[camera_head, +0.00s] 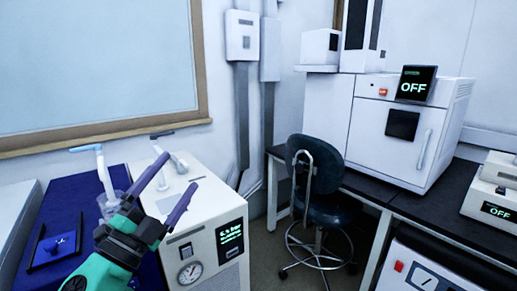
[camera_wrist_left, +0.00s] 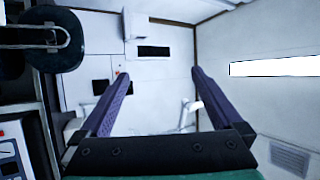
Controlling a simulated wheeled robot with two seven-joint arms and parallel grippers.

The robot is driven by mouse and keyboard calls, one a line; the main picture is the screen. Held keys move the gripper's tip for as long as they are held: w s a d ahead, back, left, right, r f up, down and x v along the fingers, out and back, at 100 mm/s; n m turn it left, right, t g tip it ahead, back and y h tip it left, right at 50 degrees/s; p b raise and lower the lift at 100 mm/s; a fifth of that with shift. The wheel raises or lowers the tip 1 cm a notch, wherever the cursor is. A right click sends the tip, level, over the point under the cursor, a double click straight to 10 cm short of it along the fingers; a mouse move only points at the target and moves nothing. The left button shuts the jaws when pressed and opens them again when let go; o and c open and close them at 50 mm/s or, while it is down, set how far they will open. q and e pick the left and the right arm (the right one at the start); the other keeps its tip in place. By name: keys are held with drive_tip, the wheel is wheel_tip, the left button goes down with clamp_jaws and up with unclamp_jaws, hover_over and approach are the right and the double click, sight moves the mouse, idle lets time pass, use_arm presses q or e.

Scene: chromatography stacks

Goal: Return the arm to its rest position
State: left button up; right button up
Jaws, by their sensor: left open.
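My left gripper (camera_head: 181,170) comes in from the lower left in the head view. Its green and black body carries two purple fingers that stand apart, with nothing between them. It shows in front of the white pump box (camera_head: 220,205), which has a gauge and a lit green readout. In the left wrist view the two fingers (camera_wrist_left: 160,72) are spread and empty, with white walls and pale equipment beyond them. My right gripper is in neither view.
A dark swivel chair (camera_head: 318,180) stands on the floor in the middle. A white instrument reading OFF (camera_head: 400,125) sits on the black bench (camera_head: 365,185) at right.

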use_arm(q)
drive_tip(key=w+a+f+n+g+y, duration=0.1)
drive_tip(key=a+f+n+g+y, duration=0.1)
drive_tip(key=a+f+n+y, duration=0.4)
drive_tip(key=a+f+n+g+y, duration=0.1)
drive_tip(key=a+f+n+y, duration=0.35)
drive_tip(key=f+n, duration=0.3)
drive_tip(key=s+a+f+n+g+y, duration=0.1)
drive_tip(key=s+f+n+g+y, duration=0.3)
drive_tip(key=f, duration=1)
drive_tip(key=s+d+f+g+h, duration=0.3)
drive_tip(key=s+f+g, duration=0.2)
drive_tip(key=s+f, duration=0.25)
drive_tip(key=s+d+f+g+h, duration=0.2)
drive_tip(key=s+f+g, duration=0.4)
drive_tip(key=s, duration=0.3)
wheel_tip(320, 180, down, 18)
drive_tip(key=s+g+p, duration=0.1)
drive_tip(key=s+p, duration=0.2)
drive_tip(key=p, duration=0.2)
drive_tip(key=s+a+f+p, duration=0.1)
drive_tip(key=s+f+p, duration=0.1)
drive_tip(key=s+f, duration=0.3)
drive_tip(key=s+a+f+g+p, duration=0.1)
drive_tip(key=s+f, duration=0.4)
drive_tip(key=s, duration=0.6)
drive_tip(key=shift+a+f+p, duration=0.15)
drive_tip(key=shift+a+p, duration=0.4)
drive_tip(key=shift+a, duration=0.05)
